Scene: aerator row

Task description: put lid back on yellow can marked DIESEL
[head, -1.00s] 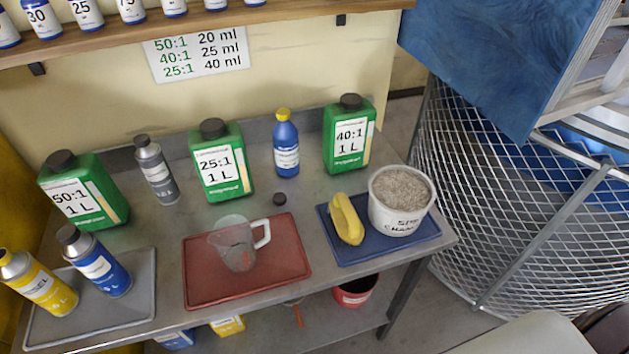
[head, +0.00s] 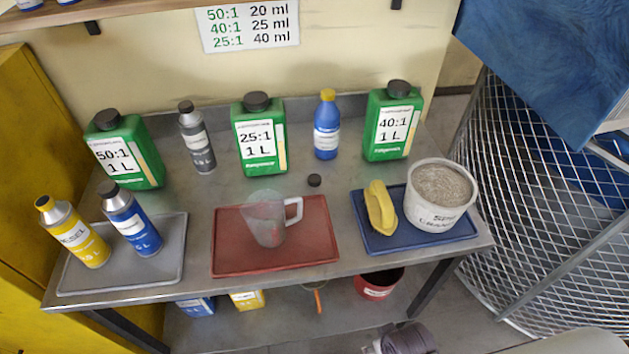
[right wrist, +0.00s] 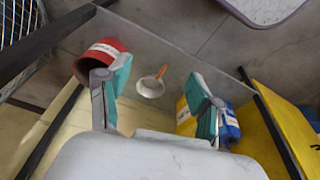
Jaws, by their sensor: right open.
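The yellow can (head: 75,235) stands on the grey tray (head: 170,280) at the left of the bench. Its label is only partly legible, ending in what looks like "SEL". Its narrow top shows yellow with a dark centre, and no black cap shows on it. A small dark round cap (head: 314,180) lies on the bench behind the red tray. My right gripper (right wrist: 160,82) is open and empty in the right wrist view, facing the bench's lower shelf. Part of my right arm shows at the bottom edge of the head view. My left gripper is not in view.
A blue can (head: 132,220) stands right beside the yellow one. The cap has green jugs (head: 259,135) and a blue bottle (head: 326,128) behind it. A clear measuring jug (head: 267,222) stands on the red tray (head: 320,240). A sand bucket (head: 438,208) stands at right.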

